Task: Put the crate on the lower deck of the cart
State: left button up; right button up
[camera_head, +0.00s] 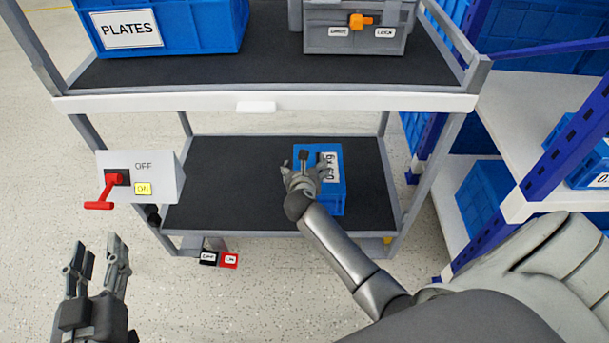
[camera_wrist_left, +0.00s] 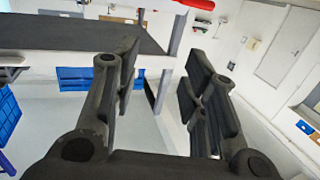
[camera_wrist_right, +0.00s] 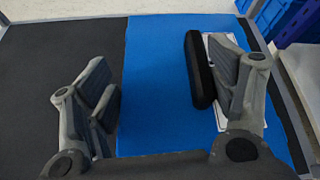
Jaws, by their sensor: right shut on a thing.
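A blue crate (camera_head: 334,193) with a white weight label sits on the right half of the black lower deck (camera_head: 228,180) of the cart. My right gripper (camera_head: 303,169) is over the crate and shut on it. In the right wrist view the crate's blue surface (camera_wrist_right: 158,85) fills the space between the fingers (camera_wrist_right: 150,95), and the right finger partly covers the label. The exact contact is hard to see. My left gripper (camera_head: 97,265) is open and empty at the lower left, in front of the cart; its spread fingers also show in the left wrist view (camera_wrist_left: 165,85).
The upper deck (camera_head: 270,65) holds a blue PLATES bin (camera_head: 180,35) and a grey box (camera_head: 355,37) with an orange latch. A switch box (camera_head: 160,177) with a red handle is at the cart's left. A shelf rack (camera_head: 540,100) stands right. The deck's left half is clear.

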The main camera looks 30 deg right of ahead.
jog(key=f+b, duration=0.2)
jog(key=f, duration=0.1)
jog(key=shift+w, duration=0.3)
pick_arm(q)
notch_tip(320, 180, up, 10)
jog(key=s+d+t+h, duration=0.1)
jog(key=t+h, duration=0.1)
jog(key=t, duration=0.4)
jog(key=shift+s, duration=0.4)
jog(key=shift+f, duration=0.1)
pick_arm(e)
jog(key=shift+f, duration=0.1)
jog(key=o, duration=2.1)
jog(key=shift+s+f, duration=0.15)
jog(key=shift+a, duration=0.1)
